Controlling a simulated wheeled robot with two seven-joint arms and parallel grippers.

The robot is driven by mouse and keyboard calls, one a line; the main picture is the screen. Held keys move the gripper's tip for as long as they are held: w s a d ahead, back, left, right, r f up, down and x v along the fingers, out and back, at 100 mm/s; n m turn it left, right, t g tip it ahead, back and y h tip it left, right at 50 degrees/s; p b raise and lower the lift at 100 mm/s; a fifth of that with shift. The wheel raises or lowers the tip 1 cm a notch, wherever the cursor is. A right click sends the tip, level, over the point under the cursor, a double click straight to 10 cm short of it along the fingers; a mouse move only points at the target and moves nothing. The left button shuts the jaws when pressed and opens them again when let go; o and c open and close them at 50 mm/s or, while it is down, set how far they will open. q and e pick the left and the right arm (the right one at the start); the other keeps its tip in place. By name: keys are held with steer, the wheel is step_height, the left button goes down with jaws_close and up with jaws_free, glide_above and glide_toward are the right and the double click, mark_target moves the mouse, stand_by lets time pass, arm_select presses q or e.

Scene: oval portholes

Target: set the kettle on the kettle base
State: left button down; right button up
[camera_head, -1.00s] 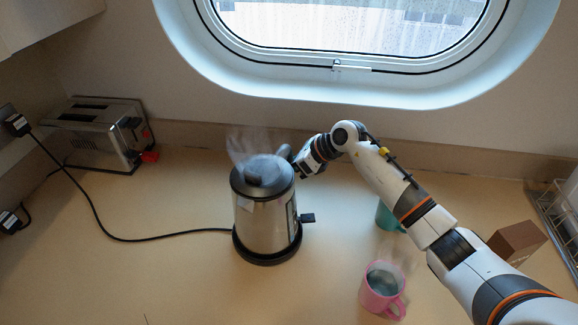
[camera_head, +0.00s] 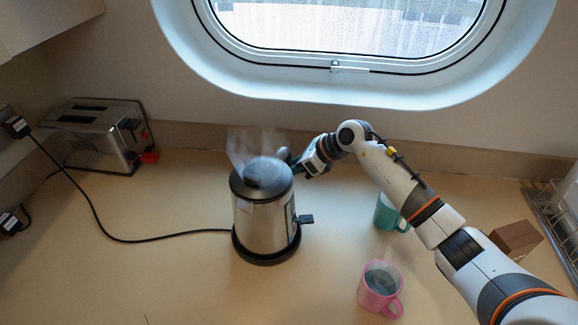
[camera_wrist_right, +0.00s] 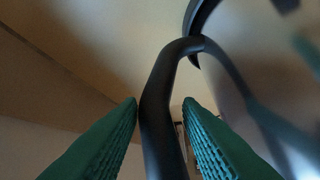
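The steel kettle (camera_head: 262,222) with a black lid stands upright on the black kettle base (camera_head: 268,260) in the head view. Steam rises from it. Its black handle (camera_wrist_right: 158,105) runs between my right gripper's green fingers in the right wrist view. My right gripper (camera_head: 294,162) is at the kettle's upper right side. The fingers (camera_wrist_right: 160,108) are apart, with gaps showing on both sides of the handle, so the gripper is open around it. Whether the kettle is fully seated is hard to tell. My left gripper is out of view.
A pink mug (camera_head: 377,294) stands front right, and a teal mug (camera_head: 388,214) sits by my right arm. A brown box (camera_head: 516,240) and dish rack (camera_head: 556,225) are at right. A toaster (camera_head: 98,138) is back left. A black cord (camera_head: 150,240) crosses the left counter.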

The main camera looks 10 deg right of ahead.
steer(key=p+v, duration=0.3)
steer(key=v, duration=0.6)
stand_by(0.4)
stand_by(0.5)
